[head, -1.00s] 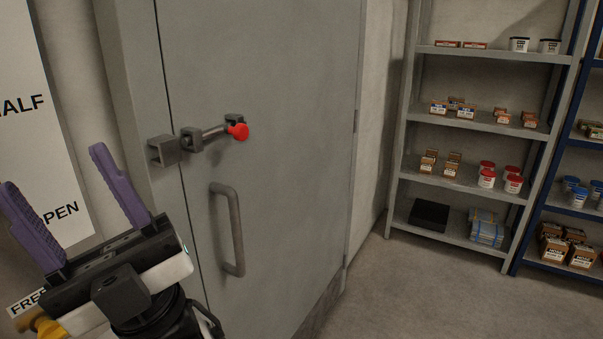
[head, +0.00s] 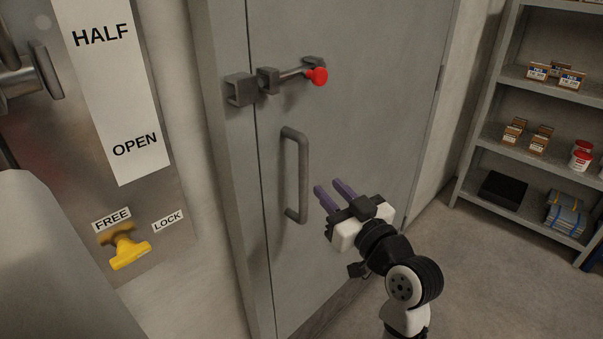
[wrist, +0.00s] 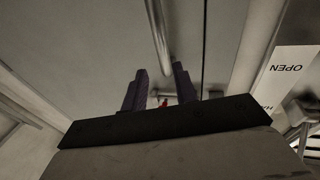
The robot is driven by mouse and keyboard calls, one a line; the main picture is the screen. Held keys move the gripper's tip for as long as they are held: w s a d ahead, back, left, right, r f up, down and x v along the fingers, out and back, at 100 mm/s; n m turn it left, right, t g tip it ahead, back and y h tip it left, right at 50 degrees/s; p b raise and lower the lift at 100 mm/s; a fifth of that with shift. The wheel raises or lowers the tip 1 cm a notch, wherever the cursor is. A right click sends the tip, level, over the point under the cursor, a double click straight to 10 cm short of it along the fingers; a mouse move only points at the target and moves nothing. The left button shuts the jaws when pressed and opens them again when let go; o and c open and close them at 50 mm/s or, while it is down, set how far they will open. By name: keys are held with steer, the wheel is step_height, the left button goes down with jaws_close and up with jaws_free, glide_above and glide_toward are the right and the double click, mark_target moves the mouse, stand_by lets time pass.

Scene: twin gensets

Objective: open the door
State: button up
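The grey door (head: 375,120) looks shut against its frame. A vertical bar handle (head: 291,175) is on its left part; a bar that looks like it runs up from between my fingertips in the wrist view (wrist: 158,40). Above the handle is a slide bolt (head: 292,75) with a red knob (head: 318,76). Its rod shows between the two door brackets, and no rod is seen crossing to the keeper (head: 240,89) on the frame. My gripper (head: 329,188) is open and empty, with purple fingers, just right of the handle's lower part and apart from it in the picture.
A panel at left has HALF and OPEN labels (head: 110,90) and a yellow knob (head: 127,250) between FREE and LOCK. A grey shelf (head: 545,95) with boxes and tubs stands at right. The floor (head: 490,275) before it is clear.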

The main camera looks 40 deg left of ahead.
mark_target(306, 183)
steer(key=shift+g+h, duration=0.3)
steer(key=shift+g, duration=0.5)
steer(key=w+a+f+p, duration=0.1)
steer(key=a, duration=0.2)
steer(key=w+a+f+p, duration=0.1)
steer(key=a+p, duration=0.1)
steer(key=a, duration=0.2)
steer(key=w+a+f+p, duration=0.1)
steer(key=a, duration=0.3)
steer(key=shift+w+a+f, duration=0.1)
steer(key=shift+w+a, duration=0.15)
jaws_close()
